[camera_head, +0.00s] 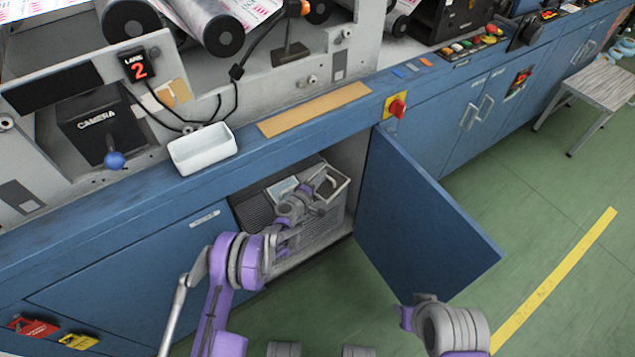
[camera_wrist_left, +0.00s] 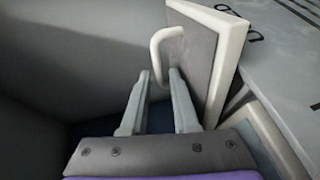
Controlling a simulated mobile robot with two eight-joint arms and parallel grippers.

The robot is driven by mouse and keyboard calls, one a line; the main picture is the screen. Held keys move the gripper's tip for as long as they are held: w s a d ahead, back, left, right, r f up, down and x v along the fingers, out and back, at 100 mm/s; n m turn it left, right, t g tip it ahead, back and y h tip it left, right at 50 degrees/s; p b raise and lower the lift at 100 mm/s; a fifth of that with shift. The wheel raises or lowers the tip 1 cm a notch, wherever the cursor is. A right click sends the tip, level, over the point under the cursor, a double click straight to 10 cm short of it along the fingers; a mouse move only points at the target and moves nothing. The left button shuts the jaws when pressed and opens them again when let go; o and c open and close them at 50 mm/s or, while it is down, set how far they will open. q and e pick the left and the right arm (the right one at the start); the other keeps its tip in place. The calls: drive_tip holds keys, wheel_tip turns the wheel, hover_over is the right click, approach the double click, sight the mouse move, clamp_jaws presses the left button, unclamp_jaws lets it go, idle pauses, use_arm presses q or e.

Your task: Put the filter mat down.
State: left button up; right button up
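A grey panel with a pale frame and a white loop handle, which looks like the filter mat (camera_head: 341,188), is inside the open cabinet. In the left wrist view the mat (camera_wrist_left: 198,58) stands tilted, its handle (camera_wrist_left: 157,52) facing my fingers. My left gripper (camera_head: 316,190) reaches into the cabinet at the mat. In the left wrist view my left gripper (camera_wrist_left: 159,88) has its fingers apart. The lower end of the handle lies at the fingertips, with gaps visible beside it. My right arm shows at the lower right; its fingers do not show.
A grey slatted unit (camera_head: 325,229) fills part of the cabinet. The blue door (camera_head: 420,215) stands open to the right of my left arm. A white tray (camera_head: 202,150) sits on the ledge above. Green floor is clear at the right, and a stool (camera_head: 600,85) stands farther back.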

use_arm(q)
clamp_jaws()
idle(0.4)
drive_tip(key=shift+w+a, duration=0.55)
drive_tip(key=shift+w+a+b, duration=0.35)
drive_tip(key=shift+w+a, duration=0.4)
use_arm(e)
drive_tip(key=shift+w+a+f, duration=0.2)
drive_tip(key=shift+w+a, duration=0.1)
drive_tip(key=shift+w, duration=0.25)
drive_tip(key=shift+w+a+f, duration=0.2)
drive_tip(key=shift+w+a, duration=0.1)
drive_tip(key=shift+w, duration=0.25)
use_arm(q)
drive_tip(key=shift+o, duration=1.6)
unclamp_jaws()
